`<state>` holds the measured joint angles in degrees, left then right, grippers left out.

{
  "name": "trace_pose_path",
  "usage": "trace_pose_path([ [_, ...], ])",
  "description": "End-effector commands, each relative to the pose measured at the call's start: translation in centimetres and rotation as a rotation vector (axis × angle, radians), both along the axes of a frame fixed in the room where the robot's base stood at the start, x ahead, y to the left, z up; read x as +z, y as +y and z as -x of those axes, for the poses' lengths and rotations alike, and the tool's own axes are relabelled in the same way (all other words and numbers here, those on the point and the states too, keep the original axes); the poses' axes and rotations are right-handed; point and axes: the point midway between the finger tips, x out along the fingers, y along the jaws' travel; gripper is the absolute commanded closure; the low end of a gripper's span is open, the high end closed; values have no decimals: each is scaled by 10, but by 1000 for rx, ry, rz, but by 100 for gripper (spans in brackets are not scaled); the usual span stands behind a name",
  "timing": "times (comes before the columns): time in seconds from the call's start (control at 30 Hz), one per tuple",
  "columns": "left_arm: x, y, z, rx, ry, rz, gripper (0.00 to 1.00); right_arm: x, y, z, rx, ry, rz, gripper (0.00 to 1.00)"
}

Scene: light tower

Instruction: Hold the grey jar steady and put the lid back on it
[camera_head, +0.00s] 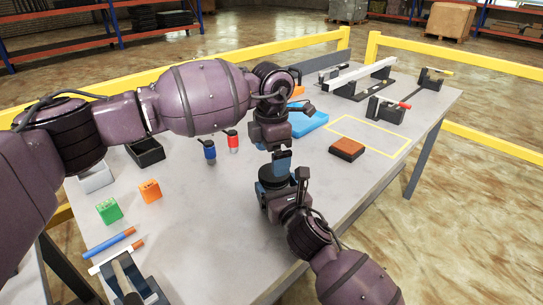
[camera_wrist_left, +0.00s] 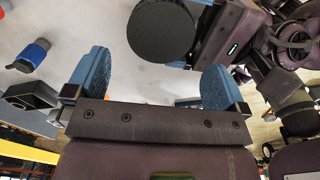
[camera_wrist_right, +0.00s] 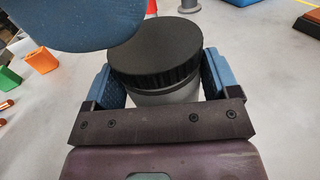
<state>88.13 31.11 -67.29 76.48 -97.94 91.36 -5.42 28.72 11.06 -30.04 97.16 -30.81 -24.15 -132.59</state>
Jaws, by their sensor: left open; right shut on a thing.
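My right gripper (camera_wrist_right: 158,78) is shut on the grey jar (camera_wrist_right: 165,96), whose pale body shows between its fingers in the right wrist view. The black ribbed lid (camera_wrist_right: 157,50) rests on top of the jar and looks about level. In the left wrist view the lid (camera_wrist_left: 160,30) shows as a dark disc. My left gripper (camera_wrist_left: 157,62) is open, with the lid just beyond the gap between its fingers and nothing gripped. One of its blue fingers fills the upper left of the right wrist view. In the head view the grippers hide the jar.
Markers lie front left. A yellow outlined area is right.

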Motion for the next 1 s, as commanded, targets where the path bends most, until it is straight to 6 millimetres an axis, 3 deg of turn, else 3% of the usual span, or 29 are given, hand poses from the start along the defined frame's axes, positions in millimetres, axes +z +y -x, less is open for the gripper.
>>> trace_pose_path([
  [0.27,18,-5,-4,55,-23,7,0,-1,0,0,-1,1,0,85],
  [1.0,35,-8,-5,1122,-13,15,0,-1,0,0,0,1,0,85],
])
